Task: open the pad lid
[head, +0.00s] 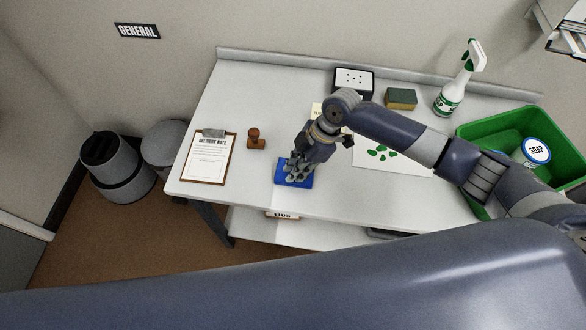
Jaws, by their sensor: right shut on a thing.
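The blue pad (304,184) lies near the front edge of the white table. My right gripper (291,177) points down over it, its fingers shut on the pad's lid. The fingers cover the middle and back of the pad, and I cannot tell whether the lid is raised at all. Blue shows in front of the fingers and at both sides. My left gripper is not in view.
A wooden stamp (256,139) and a clipboard (209,158) are left of the pad. A sheet with green blots (404,160) lies to the right.

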